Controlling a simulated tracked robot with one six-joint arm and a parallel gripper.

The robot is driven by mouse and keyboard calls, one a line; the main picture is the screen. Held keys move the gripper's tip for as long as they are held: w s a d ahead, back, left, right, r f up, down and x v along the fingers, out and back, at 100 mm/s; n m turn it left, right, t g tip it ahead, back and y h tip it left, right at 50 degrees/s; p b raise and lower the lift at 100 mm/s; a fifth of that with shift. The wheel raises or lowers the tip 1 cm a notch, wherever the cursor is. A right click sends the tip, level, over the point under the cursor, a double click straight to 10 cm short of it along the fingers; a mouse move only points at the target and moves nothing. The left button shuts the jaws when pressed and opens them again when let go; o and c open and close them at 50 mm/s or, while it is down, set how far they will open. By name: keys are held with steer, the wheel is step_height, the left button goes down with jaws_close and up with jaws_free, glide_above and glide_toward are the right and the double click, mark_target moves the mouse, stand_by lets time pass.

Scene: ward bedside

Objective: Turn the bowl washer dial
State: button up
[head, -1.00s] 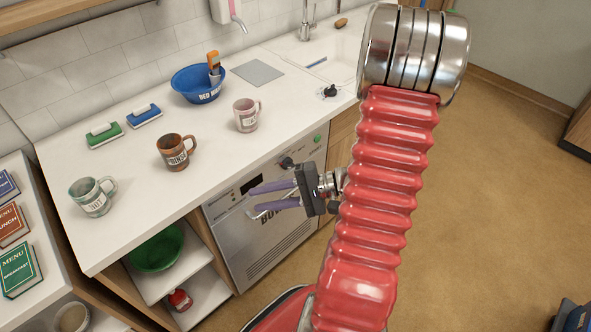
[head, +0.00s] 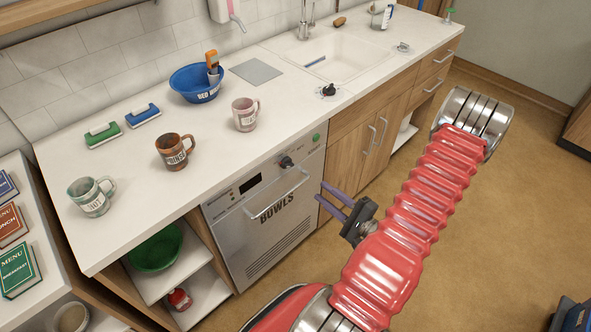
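The bowl washer (head: 267,225) is a silver front-loading machine marked BOWLS, set under the white counter. Its black dial (head: 286,162) sits on the top panel, right of a dark display, above the bar handle (head: 276,194). The dial is in full view. A green button (head: 316,138) is to the right of it. My gripper (head: 331,201) has purple fingers pointing left. It is low and to the right of the dial, in front of the wooden cabinet and apart from the washer. The fingers are spread with nothing between them.
On the counter (head: 130,190) stand several mugs, such as a brown one (head: 173,152), a blue bowl (head: 197,84) and two brushes. The sink (head: 325,60) and wooden cabinets (head: 350,150) lie to the right.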

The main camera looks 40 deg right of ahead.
mark_target(288, 164)
steer(key=shift+w, duration=0.1)
steer(key=w, duration=1.3)
steer(key=shift+w+a, duration=0.2)
steer(key=shift+w, duration=0.15)
steer(key=shift+c, duration=0.2)
jaws_close()
